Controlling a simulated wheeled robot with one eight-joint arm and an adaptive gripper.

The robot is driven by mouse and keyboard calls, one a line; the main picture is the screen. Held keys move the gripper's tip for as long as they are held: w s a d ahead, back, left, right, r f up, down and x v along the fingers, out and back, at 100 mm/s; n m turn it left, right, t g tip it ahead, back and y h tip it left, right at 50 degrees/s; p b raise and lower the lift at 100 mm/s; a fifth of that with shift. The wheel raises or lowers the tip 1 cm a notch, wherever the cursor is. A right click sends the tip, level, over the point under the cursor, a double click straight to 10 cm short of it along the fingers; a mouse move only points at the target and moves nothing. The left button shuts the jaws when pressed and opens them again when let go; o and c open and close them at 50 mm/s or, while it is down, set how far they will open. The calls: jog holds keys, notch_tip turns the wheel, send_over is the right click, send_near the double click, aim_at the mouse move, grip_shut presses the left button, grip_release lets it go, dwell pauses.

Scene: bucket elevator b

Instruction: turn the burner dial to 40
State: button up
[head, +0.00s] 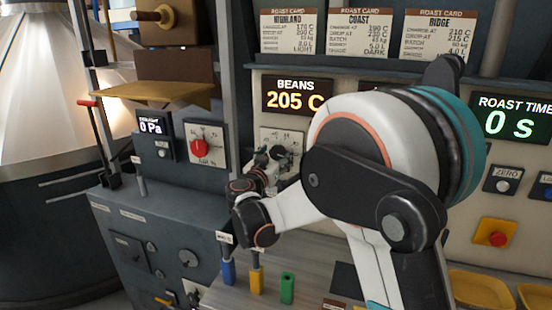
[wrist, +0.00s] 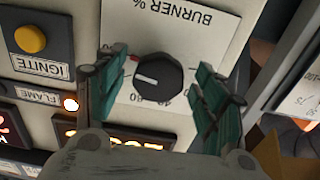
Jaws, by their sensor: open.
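The burner dial (wrist: 158,80) is a round black knob with a white pointer line, on a white plate (wrist: 195,40) lettered BURNER %. The wrist view shows the plate upside down. A "40" is partly readable below the knob; other scale marks are small or covered. My gripper (wrist: 162,66) is open, its teal-padded fingers on either side of the dial with visible gaps. In the head view my gripper (head: 268,168) is at the burner plate (head: 269,134), and my arm hides much of that area.
A yellow IGNITE button (wrist: 30,39) and a lit FLAME lamp (wrist: 70,103) are beside the dial. The BEANS display (head: 296,96) reads 205 C. A red knob (head: 199,148) is farther left. Blue, yellow and green holders (head: 287,288) stand on the ledge below my gripper.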

jog(key=shift+c, duration=0.4)
jog(key=c, duration=1)
jog(key=shift+n, duration=0.4)
jog(key=n, duration=0.3)
jog(key=shift+d+n, duration=0.1)
jog(key=shift+n, duration=0.3)
jog(key=n, duration=0.9)
jog(key=shift+r, duration=0.1)
jog(key=n, duration=0.3)
jog(key=shift+n, duration=0.4)
jog(key=n, duration=0.6)
jog(key=shift+r, duration=0.1)
jog(key=shift+n, duration=0.3)
